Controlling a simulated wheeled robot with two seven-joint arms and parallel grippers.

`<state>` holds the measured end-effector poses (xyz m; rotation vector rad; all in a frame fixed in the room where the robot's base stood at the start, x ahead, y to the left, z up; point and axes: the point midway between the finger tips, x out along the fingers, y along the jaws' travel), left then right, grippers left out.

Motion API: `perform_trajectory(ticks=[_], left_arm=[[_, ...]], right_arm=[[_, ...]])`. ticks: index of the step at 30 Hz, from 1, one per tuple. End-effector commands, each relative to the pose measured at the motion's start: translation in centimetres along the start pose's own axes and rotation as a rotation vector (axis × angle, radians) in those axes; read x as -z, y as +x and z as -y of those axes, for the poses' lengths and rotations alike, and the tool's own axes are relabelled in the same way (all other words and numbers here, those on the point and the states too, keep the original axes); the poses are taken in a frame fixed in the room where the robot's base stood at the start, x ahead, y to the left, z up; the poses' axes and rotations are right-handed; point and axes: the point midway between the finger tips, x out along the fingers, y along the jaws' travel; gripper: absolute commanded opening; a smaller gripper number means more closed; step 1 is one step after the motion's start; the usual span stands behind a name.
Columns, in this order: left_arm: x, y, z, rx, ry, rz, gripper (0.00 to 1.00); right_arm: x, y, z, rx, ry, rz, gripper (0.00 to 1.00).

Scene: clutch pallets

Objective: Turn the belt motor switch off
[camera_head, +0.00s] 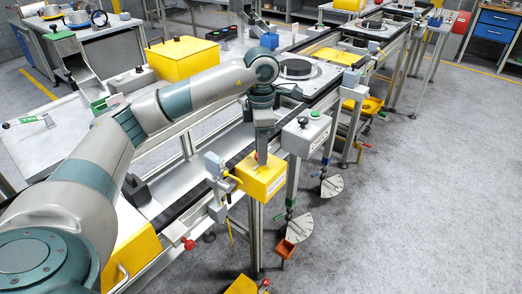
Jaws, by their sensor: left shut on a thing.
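My left arm reaches in from the left, and my left gripper (262,160) points down at the top of a yellow switch box (266,184) at the front edge of the conveyor. The gripper is shut on the switch on top of this box. The jaws hide most of the switch, so I cannot tell its position. The box has a small label on its front, too small to read. My right gripper is not in view.
A grey box with a green button (306,134) stands close to the right of the yellow box. A black disc sits on a pallet (317,80) on the conveyor behind. A red knob (188,243) sticks out at the front. The floor to the right (420,200) is clear.

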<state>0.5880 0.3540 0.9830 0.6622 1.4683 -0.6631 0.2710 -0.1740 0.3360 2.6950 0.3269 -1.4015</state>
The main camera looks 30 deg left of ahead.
Motion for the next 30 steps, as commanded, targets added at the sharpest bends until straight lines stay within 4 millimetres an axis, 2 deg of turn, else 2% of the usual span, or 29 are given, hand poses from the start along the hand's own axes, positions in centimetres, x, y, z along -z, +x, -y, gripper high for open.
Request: perform_trajectory(ticks=[7,8,9,10,23,30], left_arm=[[-0.1,-0.2,-0.1,-0.003,-0.002,0.004,0.07],[-0.1,-0.2,-0.1,-0.003,-0.002,0.004,0.34],[-0.1,-0.2,-0.1,-0.003,-0.002,0.004,0.44],[0.0,-0.2,-0.1,-0.003,-0.002,0.003,0.48],[0.0,-0.4,-0.1,-0.001,0.0,0.002,0.48],[-0.1,-2.7,-0.1,-0.003,0.0,0.004,0.48]], right_arm=[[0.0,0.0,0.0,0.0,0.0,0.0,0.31],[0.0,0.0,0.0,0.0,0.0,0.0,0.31],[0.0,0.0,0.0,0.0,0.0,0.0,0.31],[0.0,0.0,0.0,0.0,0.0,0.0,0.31],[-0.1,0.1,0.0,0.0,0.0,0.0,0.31],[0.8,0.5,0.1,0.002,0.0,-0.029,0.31]])
